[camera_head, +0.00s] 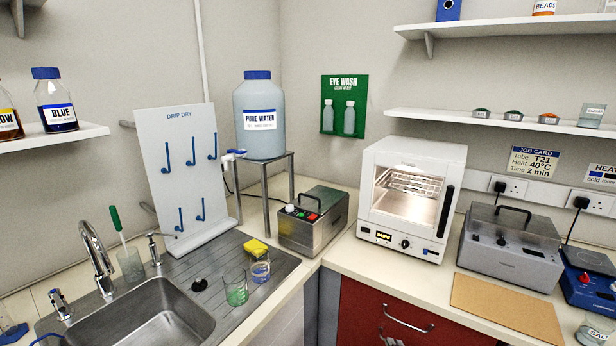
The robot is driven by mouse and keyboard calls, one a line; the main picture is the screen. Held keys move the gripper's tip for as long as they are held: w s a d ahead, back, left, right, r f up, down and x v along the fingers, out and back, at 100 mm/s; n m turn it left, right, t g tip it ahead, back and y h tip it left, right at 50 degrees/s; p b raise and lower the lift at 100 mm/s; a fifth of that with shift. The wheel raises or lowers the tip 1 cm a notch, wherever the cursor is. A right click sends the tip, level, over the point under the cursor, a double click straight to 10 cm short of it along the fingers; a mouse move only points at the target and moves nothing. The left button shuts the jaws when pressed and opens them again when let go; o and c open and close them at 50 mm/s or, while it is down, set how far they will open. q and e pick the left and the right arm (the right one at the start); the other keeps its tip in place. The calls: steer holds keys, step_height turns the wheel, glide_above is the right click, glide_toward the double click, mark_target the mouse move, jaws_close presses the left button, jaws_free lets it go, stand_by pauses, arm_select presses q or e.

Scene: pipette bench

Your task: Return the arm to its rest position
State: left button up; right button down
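Neither of my arms nor either gripper shows in the head view. No part of my body can be made out there, so I cannot tell how the arms stand or whether they hold anything.
A steel sink (150,318) with a tap (97,258) is at front left. A white oven (411,196) and a steel lidded box (510,247) stand on the right counter. A brown board (507,306) lies bare.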

steer(key=s+d+f+m+g, duration=0.1)
steer(key=s+f+m+g, duration=0.2)
steer(key=s+f, duration=0.9)
steer(key=s+f+m+g, duration=0.35)
steer(key=s+f, duration=0.55)
steer(key=f, duration=0.8)
steer(key=s+f+m+g, duration=0.2)
steer(key=s+f, duration=0.2)
steer(key=s, duration=0.6)
steer(key=s+f+m+g, duration=0.1)
steer(key=s+f, duration=0.4)
steer(key=s, duration=0.6)
steer(key=s+a+f+m+g, duration=0.1)
steer(key=s+f, duration=0.4)
steer(key=s, duration=0.6)
steer(key=shift+m+g, duration=0.85)
steer(key=shift+g, duration=0.3)
steer(key=shift+w+f, duration=0.1)
